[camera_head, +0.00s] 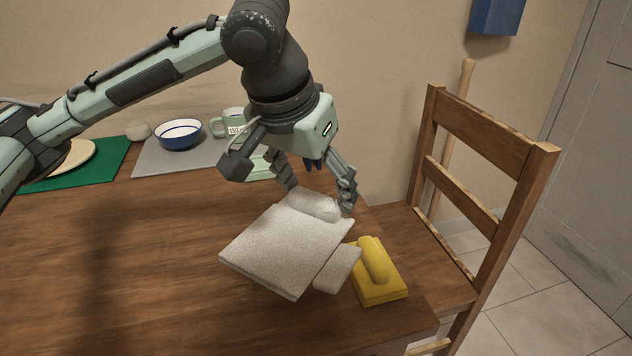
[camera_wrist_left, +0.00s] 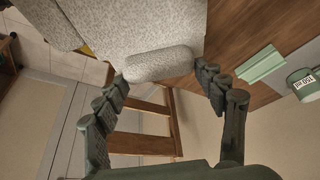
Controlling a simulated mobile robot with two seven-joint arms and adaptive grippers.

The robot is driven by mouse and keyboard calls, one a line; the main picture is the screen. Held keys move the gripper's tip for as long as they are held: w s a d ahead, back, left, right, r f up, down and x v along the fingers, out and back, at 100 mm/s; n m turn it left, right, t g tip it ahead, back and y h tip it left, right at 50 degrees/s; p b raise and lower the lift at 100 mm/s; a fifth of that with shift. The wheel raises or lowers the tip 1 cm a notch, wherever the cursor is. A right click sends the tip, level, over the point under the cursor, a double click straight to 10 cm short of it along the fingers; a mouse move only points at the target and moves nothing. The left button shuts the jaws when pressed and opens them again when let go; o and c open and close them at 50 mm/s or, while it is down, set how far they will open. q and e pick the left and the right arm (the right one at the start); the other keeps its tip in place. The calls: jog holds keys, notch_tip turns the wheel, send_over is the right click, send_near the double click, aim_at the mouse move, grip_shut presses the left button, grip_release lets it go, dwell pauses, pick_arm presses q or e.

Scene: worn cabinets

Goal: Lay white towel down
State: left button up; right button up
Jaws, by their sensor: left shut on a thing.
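The white towel (camera_head: 284,250) is a pale, flat, folded-looking slab with a rounded roll along its far edge. It hangs tilted over the right end of the wooden table. My left gripper (camera_head: 318,200) is shut on the towel's rolled edge, with one finger on each side of it. In the left wrist view the towel (camera_wrist_left: 130,28) fills the top, and its roll lies between the fingertips of my left gripper (camera_wrist_left: 165,75). Whether the towel's lower edge touches the table is hard to tell. My right gripper is not in view.
A wooden chair (camera_head: 490,150) stands to the right. A blue-rimmed bowl (camera_head: 179,134) and a mug (camera_head: 232,120) stand at the back. The table's left front (camera_head: 120,270) is clear.

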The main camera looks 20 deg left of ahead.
aim_at(315, 213)
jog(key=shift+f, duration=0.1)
pick_arm(q)
jog(key=shift+r+p, duration=0.1)
jog(key=shift+p, duration=0.6)
jog(key=shift+f, duration=0.5)
jog(key=shift+f+b, duration=0.65)
jog(key=shift+f, duration=1.95)
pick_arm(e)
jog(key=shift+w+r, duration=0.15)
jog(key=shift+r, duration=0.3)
pick_arm(q)
jog(key=shift+f, duration=0.1)
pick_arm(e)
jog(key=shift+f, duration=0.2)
pick_arm(q)
jog(key=shift+f, duration=0.7)
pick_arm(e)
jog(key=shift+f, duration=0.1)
